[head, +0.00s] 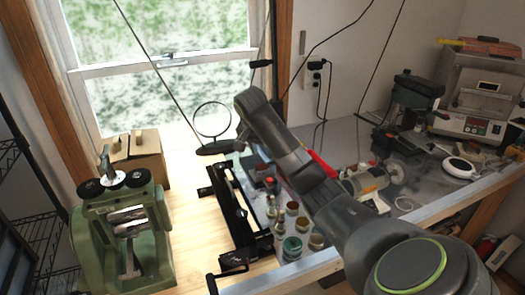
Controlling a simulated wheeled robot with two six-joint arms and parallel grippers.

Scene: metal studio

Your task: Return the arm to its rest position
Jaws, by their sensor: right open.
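My right arm (315,180) comes in from the lower right and reaches up and left over the workbench. Its far end stands in front of the bench's back area. My right gripper (240,143) shows only as a small part below the arm's end, close to a round lens on a stand (212,118) in the picture. It is open, and I see nothing held in it. The arm hides part of the bench and what lies behind it. My left arm and left gripper are not in view.
A green rolling mill (125,235) and cardboard box (137,158) stand left. A black metal rail (237,215) lies mid-bench, beside several small jars (292,247). Cables hang overhead.

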